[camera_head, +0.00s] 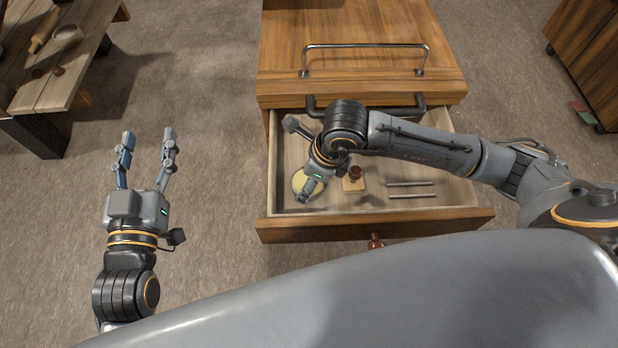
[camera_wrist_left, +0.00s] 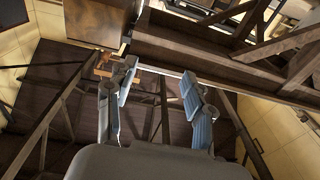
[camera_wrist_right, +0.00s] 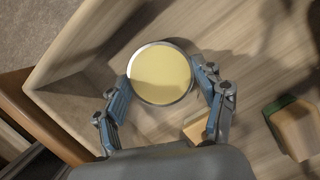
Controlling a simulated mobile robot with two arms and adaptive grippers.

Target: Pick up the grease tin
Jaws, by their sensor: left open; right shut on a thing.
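The grease tin is a round, shallow tin with a pale yellow top and a metal rim, in the left part of the open drawer. It shows partly behind my right gripper in the head view (camera_head: 298,178) and almost whole in the right wrist view (camera_wrist_right: 160,75). My right gripper (camera_head: 307,190) reaches down into the drawer and is shut on the tin, with one finger on each side of its rim. My left gripper (camera_head: 148,138) is open and empty, over the floor left of the drawer.
The drawer (camera_head: 375,227) is pulled out of a wooden cabinet (camera_head: 360,80) with a bar handle on top. Beside the tin, a dark red knob-like piece (camera_head: 355,173) stands on a small wooden block. Two thin rods (camera_head: 410,190) lie further right. A wooden table (camera_head: 45,85) is at far left.

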